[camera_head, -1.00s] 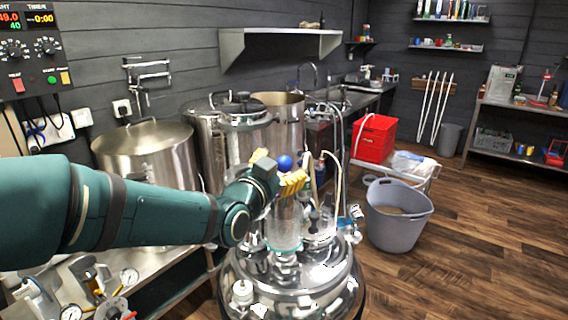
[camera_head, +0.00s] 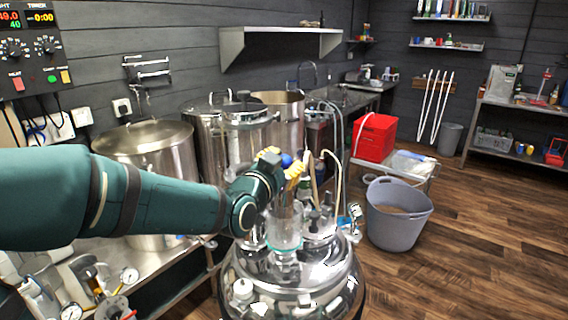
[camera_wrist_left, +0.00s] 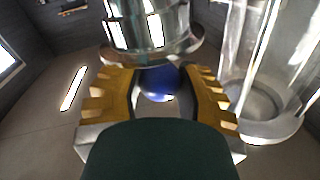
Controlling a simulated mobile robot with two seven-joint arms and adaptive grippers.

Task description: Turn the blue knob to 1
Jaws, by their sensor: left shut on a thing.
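The blue knob (camera_head: 286,160) is a round ball at the top of the glass and steel apparatus, partly hidden by my gripper in the head view. In the left wrist view the blue knob (camera_wrist_left: 158,83) sits between the two yellow ridged fingers. My left gripper (camera_head: 281,166) reaches in from the left above the steel vessel (camera_head: 290,278) and is shut on the blue knob. The left gripper fingers (camera_wrist_left: 158,92) flank the knob on both sides. The number 1 mark is not visible. My right gripper is not in view.
A clear glass cylinder (camera_head: 285,228) stands just below the gripper, and another glass part (camera_wrist_left: 268,75) is close at right in the wrist view. Large steel pots (camera_head: 145,140) stand behind the arm. A grey tub (camera_head: 397,222) is on the floor at right, with open floor beyond.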

